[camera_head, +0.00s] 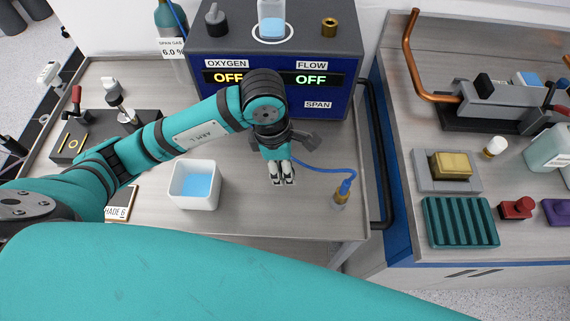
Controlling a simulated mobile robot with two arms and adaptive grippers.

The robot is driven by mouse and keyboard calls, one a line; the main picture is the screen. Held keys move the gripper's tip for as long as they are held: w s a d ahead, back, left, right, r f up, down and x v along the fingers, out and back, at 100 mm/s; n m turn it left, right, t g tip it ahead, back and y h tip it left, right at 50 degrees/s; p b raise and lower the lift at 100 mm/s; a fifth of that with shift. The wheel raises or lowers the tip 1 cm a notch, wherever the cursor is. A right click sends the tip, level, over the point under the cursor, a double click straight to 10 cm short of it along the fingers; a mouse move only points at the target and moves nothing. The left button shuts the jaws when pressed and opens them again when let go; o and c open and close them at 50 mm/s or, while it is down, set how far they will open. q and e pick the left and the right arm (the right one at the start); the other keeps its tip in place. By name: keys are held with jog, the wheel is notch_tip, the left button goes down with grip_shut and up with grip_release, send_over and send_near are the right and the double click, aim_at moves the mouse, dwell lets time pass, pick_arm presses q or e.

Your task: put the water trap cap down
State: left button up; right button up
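My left gripper (282,181) points down over the bench in front of the blue analyser box. Its fingers are close together, and I see nothing between them. A clear jar with blue liquid (271,20), which looks like the water trap, stands in a white ring on top of the analyser. A dark grey knobbed piece (214,21) sits left of the jar on the analyser top. It may be the water trap cap, but I cannot tell for sure. The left gripper is well apart from both. My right gripper is not in view.
A white tub with blue contents (194,184) stands left of the gripper. A blue hose with a brass end (341,195) lies to its right. A brass fitting (329,27) sits on the analyser (335,97). Bare bench lies in front of the gripper.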

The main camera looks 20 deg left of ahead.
pick_arm(q)
jog(key=shift+w+a, duration=0.1)
jog(key=shift+w, duration=0.35)
jog(key=shift+w+f, duration=0.1)
jog(key=shift+f, duration=0.15)
notch_tip(320, 180, down, 2)
jog(key=shift+f+p, duration=0.15)
jog(key=shift+p, duration=0.45)
jog(key=shift+f, duration=0.6)
jog(key=o, duration=0.8)
jog(key=shift+o, duration=0.2)
jog(key=shift+r, duration=0.35)
notch_tip(320, 180, up, 12)
jog(key=a+b, duration=0.1)
jog(key=b, duration=0.1)
jog(key=shift+s+a+f, duration=0.25)
jog(key=shift+s+a, duration=0.05)
jog(key=shift+a, duration=0.1)
